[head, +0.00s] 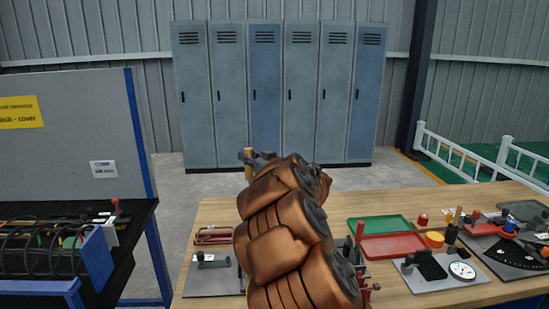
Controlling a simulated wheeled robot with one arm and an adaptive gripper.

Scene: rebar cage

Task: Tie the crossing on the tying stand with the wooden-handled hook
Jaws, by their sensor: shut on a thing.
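My gripper (260,159) is raised at the end of my copper-coloured arm, in the middle of the head view and above the far edge of the wooden table. It is mostly hidden behind the arm. A tan wooden handle (248,154) shows upright at its left side, and the gripper is shut on it; this looks like the wooden-handled hook. The hook's metal end is not visible. I cannot make out the tying stand or its crossing for certain. A grey plate with a black part (212,262) and red bars (214,236) lie left of my arm.
The wooden table (390,290) carries a green tray (379,225), a red tray (393,246), a plate with a dial (462,270) and other fixtures at right. A rebar cage (45,252) lies on a black bench at left. Lockers (265,95) stand behind.

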